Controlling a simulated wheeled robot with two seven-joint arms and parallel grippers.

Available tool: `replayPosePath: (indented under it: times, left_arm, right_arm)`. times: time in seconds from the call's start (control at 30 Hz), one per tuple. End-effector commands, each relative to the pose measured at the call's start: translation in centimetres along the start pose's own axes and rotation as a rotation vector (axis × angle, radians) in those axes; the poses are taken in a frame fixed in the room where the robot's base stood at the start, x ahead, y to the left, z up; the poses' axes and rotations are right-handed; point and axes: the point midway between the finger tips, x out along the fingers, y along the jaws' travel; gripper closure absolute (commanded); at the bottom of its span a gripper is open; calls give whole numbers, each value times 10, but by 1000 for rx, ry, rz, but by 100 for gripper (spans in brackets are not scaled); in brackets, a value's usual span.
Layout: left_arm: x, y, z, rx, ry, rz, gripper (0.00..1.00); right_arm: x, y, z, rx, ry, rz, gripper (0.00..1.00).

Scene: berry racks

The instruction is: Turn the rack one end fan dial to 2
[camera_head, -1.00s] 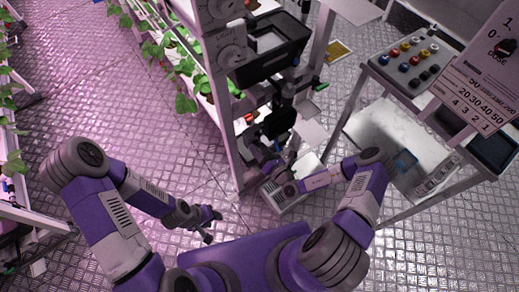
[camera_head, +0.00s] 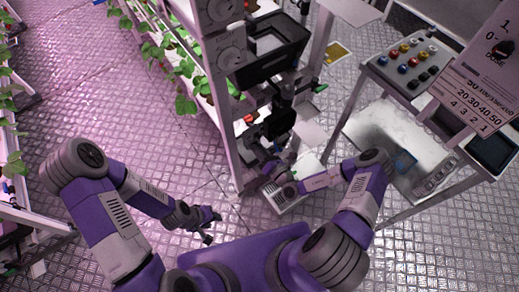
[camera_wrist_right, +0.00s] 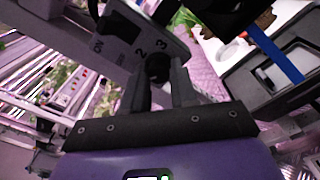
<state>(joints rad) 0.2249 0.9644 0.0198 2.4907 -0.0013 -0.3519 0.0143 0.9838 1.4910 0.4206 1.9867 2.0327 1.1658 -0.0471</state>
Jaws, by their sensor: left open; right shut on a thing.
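The fan dial shows in the right wrist view as a dark round knob (camera_wrist_right: 157,68) on a grey panel (camera_wrist_right: 122,28) with printed marks, among them a 2. My right gripper (camera_wrist_right: 160,88) has its two fingers around this knob, shut on it. Which mark the knob points to is hidden by the fingers. In the head view my right gripper (camera_head: 260,150) is at the lower part of the rack's end post (camera_head: 222,110), and the knob is hidden there. My left gripper (camera_head: 212,223) is open and empty above the floor, apart from the rack.
A stand at right carries a button panel (camera_head: 410,62) and a dose sign (camera_head: 485,75). The floor left of the rack is clear.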

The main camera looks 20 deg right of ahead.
Motion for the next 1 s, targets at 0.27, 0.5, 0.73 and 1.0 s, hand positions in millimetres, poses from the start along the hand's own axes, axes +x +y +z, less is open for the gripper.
replayPosePath:
  times: [0.27, 0.5, 0.73, 1.0]
  left_arm:
    - [-13, 5, 1, 0, 0, 0, 57]
    - [-20, 8, 1, 0, 0, 0, 57]
    - [-24, 9, 1, 0, 0, 0, 57]
    - [-26, 10, 1, 0, 0, 0, 57]
  right_arm:
    - [1, 4, 2, 197, -7, 9, 100]
    - [2, 4, 2, 425, -13, 15, 100]
    - [2, 4, 2, 636, -19, 21, 100]
    - [2, 4, 2, 832, -23, 27, 100]
